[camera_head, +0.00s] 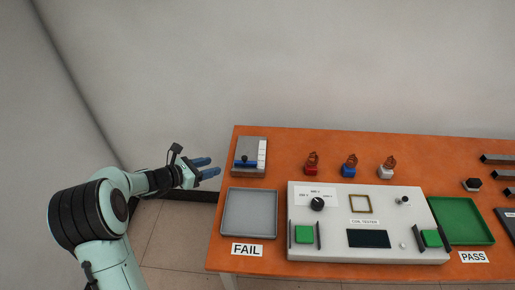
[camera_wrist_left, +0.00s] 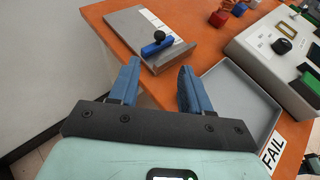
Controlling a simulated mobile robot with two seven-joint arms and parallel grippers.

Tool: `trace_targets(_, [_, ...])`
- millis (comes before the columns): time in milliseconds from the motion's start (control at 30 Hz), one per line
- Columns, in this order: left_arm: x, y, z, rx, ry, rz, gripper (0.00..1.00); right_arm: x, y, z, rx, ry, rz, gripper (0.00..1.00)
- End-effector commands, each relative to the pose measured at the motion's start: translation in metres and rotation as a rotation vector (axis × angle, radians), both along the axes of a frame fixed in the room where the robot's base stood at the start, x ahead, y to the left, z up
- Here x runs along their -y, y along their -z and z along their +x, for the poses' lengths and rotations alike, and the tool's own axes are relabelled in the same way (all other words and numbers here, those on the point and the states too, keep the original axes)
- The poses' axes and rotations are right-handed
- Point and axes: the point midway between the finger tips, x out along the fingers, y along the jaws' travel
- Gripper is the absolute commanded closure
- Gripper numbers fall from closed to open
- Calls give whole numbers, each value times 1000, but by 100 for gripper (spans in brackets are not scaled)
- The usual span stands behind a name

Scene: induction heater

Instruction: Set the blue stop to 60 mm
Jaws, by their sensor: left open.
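The blue stop (camera_head: 246,163) is a blue bar with a black ball knob, lying across a grey plate (camera_head: 247,145) at the table's back left corner. A white scale strip (camera_head: 262,155) runs along the plate's right side; its marks are too small to read. My right gripper is not in view.
A grey FAIL tray (camera_head: 249,213) lies in front of the plate. The white coil tester (camera_head: 367,262) fills the table's middle. Red (camera_head: 311,168), blue (camera_head: 349,169) and white (camera_head: 387,171) coil pieces stand behind it. A green PASS tray (camera_head: 462,239) is at right.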

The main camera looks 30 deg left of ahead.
Motion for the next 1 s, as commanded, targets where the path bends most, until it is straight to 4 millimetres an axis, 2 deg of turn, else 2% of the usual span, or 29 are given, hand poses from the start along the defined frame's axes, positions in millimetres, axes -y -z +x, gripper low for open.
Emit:
trace_targets(133, [1,2,3,-1,1,0,52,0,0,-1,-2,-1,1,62])
trace_targets(233, [4,7,13,-1,2,-2,52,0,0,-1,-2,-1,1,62])
trace_targets(700, [29,43,95,-1,3,-2,52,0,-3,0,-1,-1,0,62])
trace_targets(833, [32,48,109,0,2,-1,52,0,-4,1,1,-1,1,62])
trace_targets(1000, [34,52,118,-1,0,0,52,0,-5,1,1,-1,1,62])
